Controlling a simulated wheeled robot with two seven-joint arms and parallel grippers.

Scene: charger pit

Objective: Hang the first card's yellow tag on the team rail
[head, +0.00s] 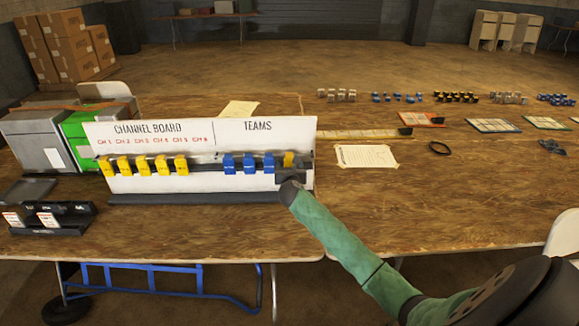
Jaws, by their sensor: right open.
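A white channel board (213,135) stands on the table, marked "CHANNEL BOARD" on the left and "TEAMS" on the right. Several yellow tags (144,166) hang on the channel side of its dark rail. Three blue tags (249,164) hang on the team side. A yellow tag (289,159) is at the right end of the team rail, just right of the blue tags. My right gripper (290,177) is open, right below and in front of this yellow tag. It hides the tag's lower part, and I cannot tell whether they touch. My left gripper is out of view.
A black holder with white-and-red cards (47,218) stands at the front left. Grey and green cases (85,139) are behind the board's left end. A paper sheet (366,156), a black ring (439,148) and coloured cards (494,125) lie right. The right table's front is largely clear.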

